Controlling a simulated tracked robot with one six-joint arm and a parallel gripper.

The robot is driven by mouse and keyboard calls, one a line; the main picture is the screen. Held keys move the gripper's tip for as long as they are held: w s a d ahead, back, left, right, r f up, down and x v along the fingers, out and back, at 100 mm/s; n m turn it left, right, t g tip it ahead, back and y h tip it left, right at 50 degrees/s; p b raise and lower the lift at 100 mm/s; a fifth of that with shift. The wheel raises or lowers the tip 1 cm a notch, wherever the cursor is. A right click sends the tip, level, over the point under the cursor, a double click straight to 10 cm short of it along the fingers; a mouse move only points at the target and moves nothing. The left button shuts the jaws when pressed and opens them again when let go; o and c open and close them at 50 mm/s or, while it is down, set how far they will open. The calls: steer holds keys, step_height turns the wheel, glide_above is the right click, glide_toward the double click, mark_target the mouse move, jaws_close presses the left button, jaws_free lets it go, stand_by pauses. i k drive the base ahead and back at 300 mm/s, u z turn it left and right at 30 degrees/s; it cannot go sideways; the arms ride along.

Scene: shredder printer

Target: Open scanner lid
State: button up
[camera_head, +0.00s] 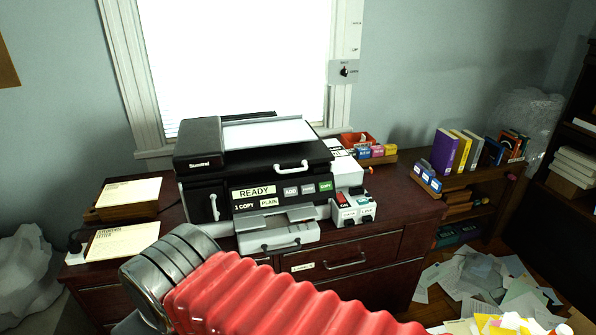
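The black printer-scanner (215,176) stands on the dark wooden desk below the window. Its scanner lid (262,158) is black and lies flat, looking shut. A pale silver handle (291,166) sits on the lid's front edge, right of the middle. A pale panel (267,133) shows on top behind it. The front display (254,191) reads READY. My arm, red bellows and grey metal rings, crosses the bottom of the view in front of the desk. My gripper's fingers do not show.
Paper stacks (130,192) lie on the desk at left. A switch box (350,210) and small coloured boxes (376,152) stand right of the printer. A shelf with books (462,149) is further right. Loose papers (474,278) cover the floor at lower right.

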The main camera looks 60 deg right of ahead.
mark_target(206, 147)
steer(key=u, duration=0.05)
steer(key=i, duration=1)
steer(key=z, duration=0.05)
